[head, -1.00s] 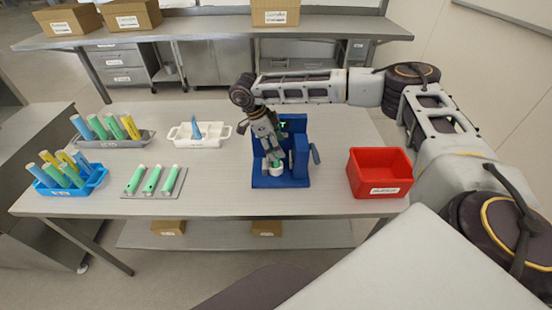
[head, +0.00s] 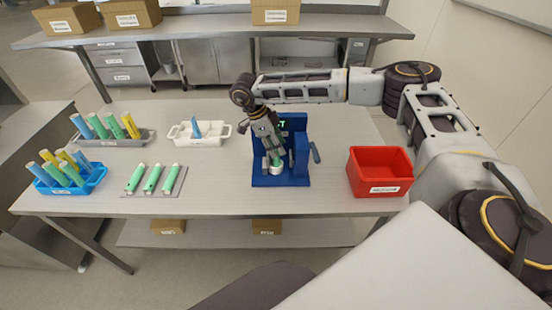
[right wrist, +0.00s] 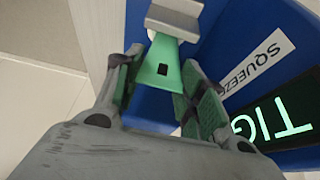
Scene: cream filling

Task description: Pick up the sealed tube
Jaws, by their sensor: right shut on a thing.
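A green tube (head: 277,161) stands at the front of the blue squeeze device (head: 301,160), with a white round piece at its lower end. In the right wrist view the green tube (right wrist: 160,68) lies between my fingers, with a dark square mark on it and a pale grey block at its far end. My right gripper (head: 273,150) reaches down into the device and is shut on this tube. The device's dark screen shows green letters, partly cut off, beside a "SQUEEZE" label. My left gripper is not in view.
A red bin (head: 380,173) stands right of the device. On the left are a grey mat (head: 153,192) with several green tubes, a blue rack (head: 68,188), a grey rack (head: 112,143) and a white tray (head: 184,141) holding a blue piece. The table front is clear.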

